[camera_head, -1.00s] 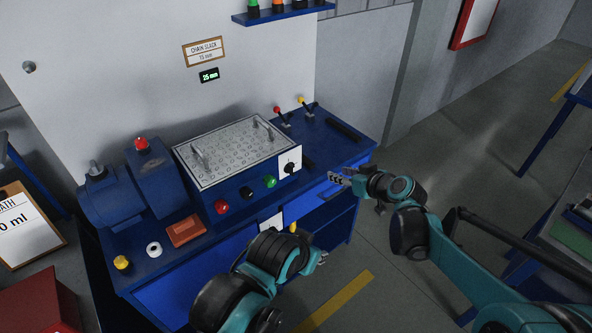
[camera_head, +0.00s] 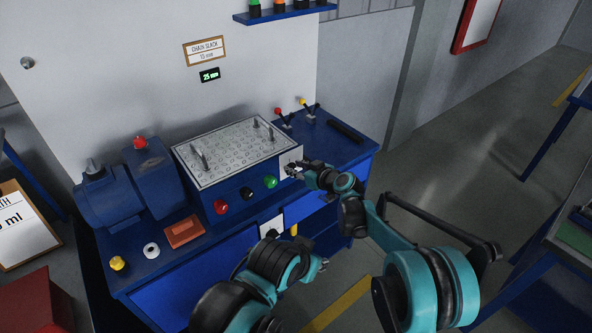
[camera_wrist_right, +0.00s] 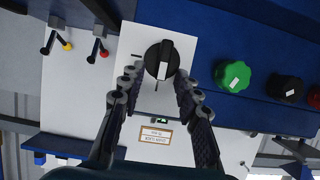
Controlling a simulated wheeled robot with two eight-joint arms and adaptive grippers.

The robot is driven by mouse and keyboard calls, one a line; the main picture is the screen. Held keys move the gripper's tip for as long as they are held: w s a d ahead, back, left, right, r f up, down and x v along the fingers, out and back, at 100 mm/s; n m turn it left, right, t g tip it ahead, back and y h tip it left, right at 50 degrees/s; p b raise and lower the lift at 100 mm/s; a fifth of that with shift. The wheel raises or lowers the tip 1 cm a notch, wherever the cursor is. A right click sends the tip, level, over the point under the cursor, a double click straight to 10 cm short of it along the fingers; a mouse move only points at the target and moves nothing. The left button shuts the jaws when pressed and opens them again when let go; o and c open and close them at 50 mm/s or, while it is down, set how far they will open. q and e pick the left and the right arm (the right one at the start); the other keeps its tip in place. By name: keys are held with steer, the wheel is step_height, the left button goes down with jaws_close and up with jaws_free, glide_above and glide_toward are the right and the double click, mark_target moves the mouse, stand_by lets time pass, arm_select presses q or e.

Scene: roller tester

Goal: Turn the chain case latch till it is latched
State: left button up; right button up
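The chain case (camera_head: 235,150) is a blue box with a perforated metal lid and two handles on the bench. Its latch is a black knob (camera_wrist_right: 161,58) with a white mark, on a white plate (camera_head: 288,157) at the case's right end. In the head view my right gripper covers the knob. My right gripper (camera_head: 292,171) is open in front of it; in the right wrist view its fingers (camera_wrist_right: 160,82) lie on either side of the knob's near edge, with gaps showing. My left gripper (camera_head: 322,264) is low in front of the bench, apart from the latch; its fingers are too small to read.
Two levers (camera_head: 281,117) stand behind at right. A blue motor (camera_head: 108,195) stands left. Open floor lies right of the bench.

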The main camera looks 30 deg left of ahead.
steer(key=shift+c, duration=0.3)
jaws_close()
steer(key=m+g+y, duration=0.1)
steer(key=m, duration=0.2)
steer(key=w+f+m+g+y+b, duration=0.1)
steer(key=m+g, duration=0.1)
steer(key=m, duration=0.1)
steer(key=w+d+m+g+y+b, duration=0.1)
steer(key=m, duration=0.2)
steer(key=shift+w+f+y, duration=0.1)
steer(key=shift+f+y, duration=0.2)
steer(key=shift+f, duration=0.1)
steer(key=m+y+b, duration=0.1)
steer(key=m, duration=0.1)
steer(key=f+m+g+b, duration=0.1)
steer(key=m, duration=0.1)
steer(key=shift+w+y, duration=0.1)
steer(key=shift+y, duration=0.3)
steer(key=shift+m, duration=0.4)
